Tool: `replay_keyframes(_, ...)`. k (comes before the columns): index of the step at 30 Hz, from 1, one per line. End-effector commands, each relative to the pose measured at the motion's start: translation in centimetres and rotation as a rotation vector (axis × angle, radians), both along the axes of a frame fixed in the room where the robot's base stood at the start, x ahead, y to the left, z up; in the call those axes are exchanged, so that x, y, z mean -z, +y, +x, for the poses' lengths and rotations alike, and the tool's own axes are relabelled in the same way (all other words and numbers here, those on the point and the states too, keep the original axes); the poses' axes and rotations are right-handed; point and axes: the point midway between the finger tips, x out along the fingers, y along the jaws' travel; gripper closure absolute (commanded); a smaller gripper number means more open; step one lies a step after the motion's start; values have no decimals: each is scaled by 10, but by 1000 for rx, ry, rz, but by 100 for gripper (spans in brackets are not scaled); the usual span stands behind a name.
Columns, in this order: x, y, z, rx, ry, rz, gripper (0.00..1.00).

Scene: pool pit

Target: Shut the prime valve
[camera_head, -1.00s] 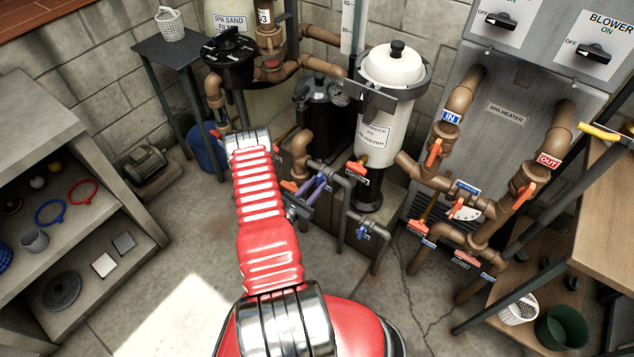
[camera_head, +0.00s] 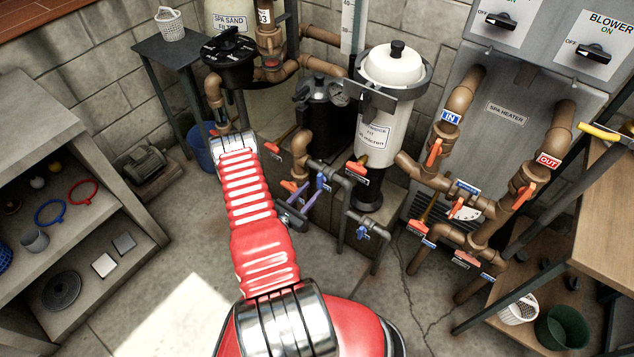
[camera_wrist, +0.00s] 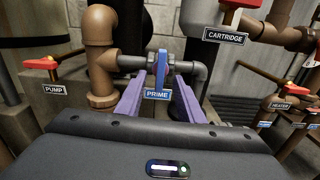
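The prime valve has a blue handle (camera_wrist: 162,68) on a short grey pipe (camera_wrist: 132,62), with a blue PRIME label (camera_wrist: 157,94) below it. In the wrist view the handle stands upright, across the run of the pipe. My gripper (camera_wrist: 160,104) is open, with one purple finger to the left of the handle and one to the right. Gaps show between the fingers and the handle; I cannot tell how deep it sits between them. In the head view my gripper (camera_head: 310,200) is low beside the brown and grey pipes, and the valve is partly hidden there.
The pump valve (camera_wrist: 42,64) with a red handle is at left, the cartridge valve (camera_wrist: 230,14) at upper right. A brown pipe elbow (camera_wrist: 98,30) stands close by. Another blue-handled valve (camera_head: 362,232) is to the right. Floor (camera_head: 190,230) left of my arm is clear.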

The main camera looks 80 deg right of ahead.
Motion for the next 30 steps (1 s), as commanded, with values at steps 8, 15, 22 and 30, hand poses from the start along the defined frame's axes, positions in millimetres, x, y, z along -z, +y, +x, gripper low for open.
replay_keyframes(8,0,25,11,-2,1,0,66)
replay_keyframes(15,0,30,12,0,0,-1,66)
replay_keyframes(22,0,30,12,0,0,-1,66)
replay_keyframes(30,0,29,12,0,0,-1,66)
